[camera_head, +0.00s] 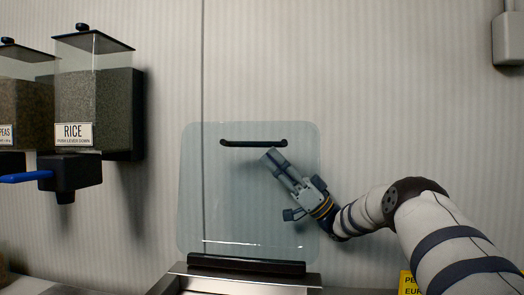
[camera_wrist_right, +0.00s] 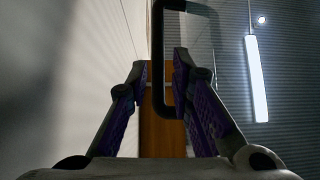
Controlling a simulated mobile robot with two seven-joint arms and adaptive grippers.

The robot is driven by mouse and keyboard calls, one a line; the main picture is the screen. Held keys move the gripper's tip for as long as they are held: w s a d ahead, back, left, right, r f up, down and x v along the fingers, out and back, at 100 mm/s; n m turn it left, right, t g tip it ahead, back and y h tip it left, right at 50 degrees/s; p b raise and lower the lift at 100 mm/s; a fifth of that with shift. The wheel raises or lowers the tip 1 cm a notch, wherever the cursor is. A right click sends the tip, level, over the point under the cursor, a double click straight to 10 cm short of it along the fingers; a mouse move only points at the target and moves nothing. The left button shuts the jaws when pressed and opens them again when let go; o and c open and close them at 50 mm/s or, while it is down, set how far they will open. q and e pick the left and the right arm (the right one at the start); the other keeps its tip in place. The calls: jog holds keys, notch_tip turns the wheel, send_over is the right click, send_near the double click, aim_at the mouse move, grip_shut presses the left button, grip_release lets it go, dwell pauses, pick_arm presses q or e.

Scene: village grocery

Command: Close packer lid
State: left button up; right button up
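The packer lid (camera_head: 225,190) is a clear panel standing upright, raised from the packer (camera_head: 250,283) at the bottom of the head view. Its black bar handle (camera_head: 253,143) runs across near the top edge. My right gripper (camera_head: 274,158) is at the lid, with its fingertips just below the right part of the handle. In the right wrist view the fingers (camera_wrist_right: 161,80) are apart, and the dark handle loop (camera_wrist_right: 158,50) shows in the gap between them. I cannot tell whether a finger touches it. My left gripper is not in view.
A rice dispenser (camera_head: 95,105) and a second dispenser (camera_head: 22,105) hang on the wall at left, with a blue lever (camera_head: 25,177) sticking out. A yellow sign (camera_head: 408,284) is at lower right, by my arm. The wall between dispensers and lid is clear.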

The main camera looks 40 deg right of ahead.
aim_at(263, 151)
jog(key=shift+x, duration=1.75)
jog(key=shift+w+f, duration=0.1)
grip_shut()
jog(key=shift+w+a, duration=0.1)
